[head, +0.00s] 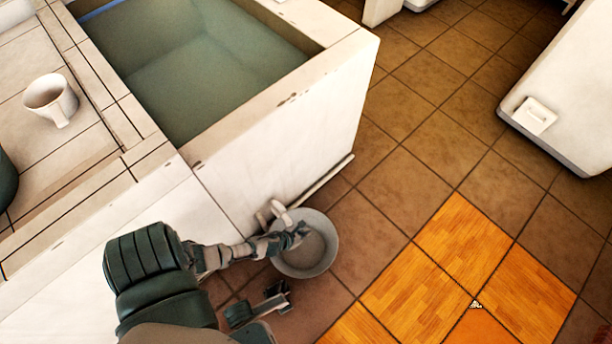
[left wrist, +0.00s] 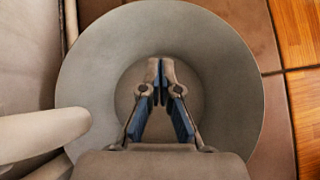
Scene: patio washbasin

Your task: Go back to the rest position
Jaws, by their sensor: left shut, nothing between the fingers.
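My left gripper (head: 298,233) reaches in from the left, over a round grey bowl-like bucket (head: 322,262) on the floor beside the washbasin. In the left wrist view the gripper (left wrist: 160,66) is shut, its tips together with nothing between them. Behind it the bucket (left wrist: 225,75) fills most of that view. The tips appear over the bucket's middle; how high above its bottom I cannot tell.
The white washbasin (head: 290,150) holds greenish water (head: 195,65). A white mug (head: 50,98) stands on the tiled counter. A pale pipe-like piece (head: 280,212) is at the bucket's rim. A white block (head: 570,90) stands at right. The tiled floor (head: 430,150) between is clear.

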